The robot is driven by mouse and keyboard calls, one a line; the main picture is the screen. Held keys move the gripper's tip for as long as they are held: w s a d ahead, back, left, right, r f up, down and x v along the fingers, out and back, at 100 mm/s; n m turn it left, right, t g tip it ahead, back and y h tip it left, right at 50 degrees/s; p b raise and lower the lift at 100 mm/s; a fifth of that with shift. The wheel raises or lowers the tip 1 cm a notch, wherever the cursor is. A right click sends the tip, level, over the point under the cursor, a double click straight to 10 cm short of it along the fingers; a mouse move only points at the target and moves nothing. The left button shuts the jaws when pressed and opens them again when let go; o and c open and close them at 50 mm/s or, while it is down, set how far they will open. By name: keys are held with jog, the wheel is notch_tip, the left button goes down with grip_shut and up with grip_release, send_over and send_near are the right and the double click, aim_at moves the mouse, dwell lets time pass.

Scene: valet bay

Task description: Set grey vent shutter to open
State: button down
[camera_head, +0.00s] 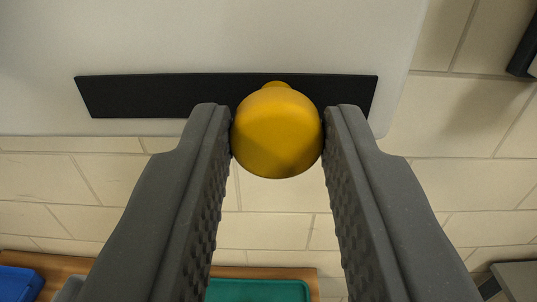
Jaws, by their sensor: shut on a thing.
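A light grey panel (220,35), which looks like the vent shutter, fills the upper left and middle of the view. A long black strip (150,95) runs across its lower part. A round yellow knob (277,135) stands out in front of the strip, right of the strip's middle. My gripper (277,135) has one finger on each side of the knob and is shut on it. The knob hides part of the strip behind it. The upper and left edges of the panel are out of view.
A pale tiled wall (470,200) lies behind and below the panel. A brown wooden surface (70,265) at the bottom bears a blue container (18,283) and a green tray (258,290). A black object (525,50) is at the upper right, a grey one (517,278) at the lower right.

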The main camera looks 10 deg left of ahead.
jog(key=shift+d, duration=0.25)
jog(key=c, duration=1.1)
grip_release()
jog(key=shift+d, duration=0.15)
jog(key=shift+c, duration=0.2)
jog(key=shift+s, duration=0.15)
